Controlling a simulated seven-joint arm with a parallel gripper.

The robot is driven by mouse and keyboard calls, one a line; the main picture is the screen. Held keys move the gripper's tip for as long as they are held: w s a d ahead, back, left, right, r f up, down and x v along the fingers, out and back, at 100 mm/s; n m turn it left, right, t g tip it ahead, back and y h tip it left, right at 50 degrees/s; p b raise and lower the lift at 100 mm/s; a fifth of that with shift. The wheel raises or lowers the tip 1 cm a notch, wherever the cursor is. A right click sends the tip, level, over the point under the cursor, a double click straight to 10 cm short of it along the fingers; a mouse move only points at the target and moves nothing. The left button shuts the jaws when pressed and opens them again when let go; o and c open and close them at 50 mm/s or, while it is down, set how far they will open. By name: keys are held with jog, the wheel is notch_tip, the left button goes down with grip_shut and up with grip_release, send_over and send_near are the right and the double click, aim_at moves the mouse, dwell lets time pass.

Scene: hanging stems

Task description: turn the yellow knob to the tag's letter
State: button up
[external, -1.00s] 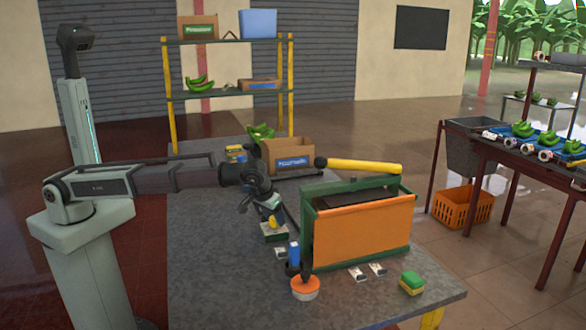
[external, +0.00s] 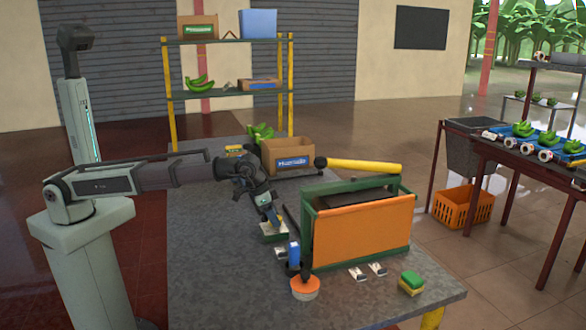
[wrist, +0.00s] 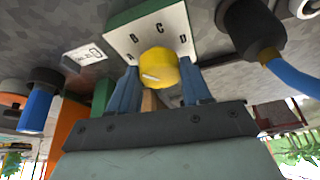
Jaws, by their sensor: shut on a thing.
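The yellow knob (wrist: 158,66) sits on a white dial plate (wrist: 172,22) lettered A, B, C and D, on a green box (wrist: 113,22). A pale pointer mark shows on the knob's lower left part in the wrist view; I cannot tell which letter it points at. My gripper (wrist: 160,84) is shut on the knob, a blue finger on each side. In the external view my gripper (external: 273,218) reaches down onto the box (external: 274,236) and hides the knob. A white tag (wrist: 85,54) lies beside the box; its print is too small to read.
An orange-fronted green bin (external: 362,232) stands right of the dial box. A blue-handled tool (external: 293,253) and an orange round item (external: 305,288) are close in front. More small tags (external: 357,274) and a green-yellow sponge (external: 411,284) lie further right.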

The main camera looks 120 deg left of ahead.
jog(key=shift+m+h, duration=0.3)
jog(key=shift+m, duration=0.4)
jog(key=o, duration=1)
jog(key=shift+o, duration=0.2)
jog(key=v, duration=1.3)
jog(key=shift+s+r, duration=0.3)
